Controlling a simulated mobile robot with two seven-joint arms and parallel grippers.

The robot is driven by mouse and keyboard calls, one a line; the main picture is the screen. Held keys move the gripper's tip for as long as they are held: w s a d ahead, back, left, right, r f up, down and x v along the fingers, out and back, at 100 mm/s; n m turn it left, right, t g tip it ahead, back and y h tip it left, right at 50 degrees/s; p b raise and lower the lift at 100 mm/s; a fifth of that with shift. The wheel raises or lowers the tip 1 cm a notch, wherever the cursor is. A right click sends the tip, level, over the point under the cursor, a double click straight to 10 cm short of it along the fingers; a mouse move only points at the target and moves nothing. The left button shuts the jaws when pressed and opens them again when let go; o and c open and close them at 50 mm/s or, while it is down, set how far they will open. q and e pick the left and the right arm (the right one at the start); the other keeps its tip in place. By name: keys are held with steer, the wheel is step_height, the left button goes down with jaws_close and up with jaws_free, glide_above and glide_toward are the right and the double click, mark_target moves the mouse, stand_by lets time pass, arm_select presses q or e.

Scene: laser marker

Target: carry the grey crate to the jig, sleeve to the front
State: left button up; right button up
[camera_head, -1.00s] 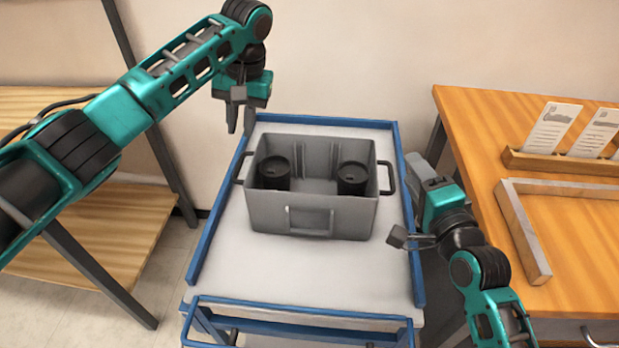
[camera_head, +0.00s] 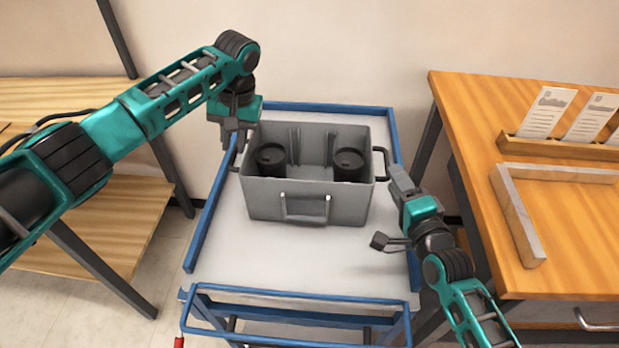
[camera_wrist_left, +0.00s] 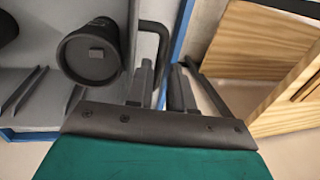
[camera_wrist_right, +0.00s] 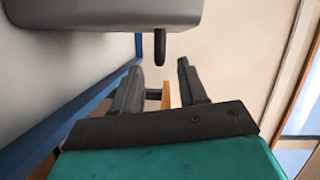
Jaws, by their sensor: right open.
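The grey crate (camera_head: 305,205) stands upright on the blue-edged cart, with two black lidded cups (camera_head: 270,160) inside. The sleeve, a raised frame (camera_head: 305,207), is on the crate wall facing me. My left gripper (camera_head: 228,142) is open at the crate's left handle; in the left wrist view the dark handle (camera_wrist_left: 155,28) shows beside and beyond the fingers. My right gripper (camera_head: 396,178) is open just outside the right handle (camera_head: 381,163); in the right wrist view that handle (camera_wrist_right: 160,45) lies beyond the finger gap. The jig (camera_head: 522,215), an angled frame, lies on the right bench.
The cart top (camera_head: 300,262) is clear in front of the crate. A wooden rack with cards (camera_head: 550,148) stands behind the jig on the wooden bench (camera_head: 470,130). A wooden shelf unit (camera_head: 110,215) stands at the left. A wall is behind the cart.

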mark_target(234, 154)
arm_select(q)
steer(key=f, duration=0.2)
steer(key=a+f, duration=0.1)
steer(key=f, duration=0.2)
arm_select(e)
steer(key=x, duration=0.6)
arm_select(q)
steer(key=shift+c, duration=0.5)
arm_select(e)
steer(key=shift+c, duration=0.3)
arm_select(q)
jaws_close()
arm_select(e)
steer(key=c, duration=0.3)
jaws_close()
arm_select(q)
steer(key=shift+r, duration=0.15)
arm_select(e)
steer(key=shift+r, duration=0.15)
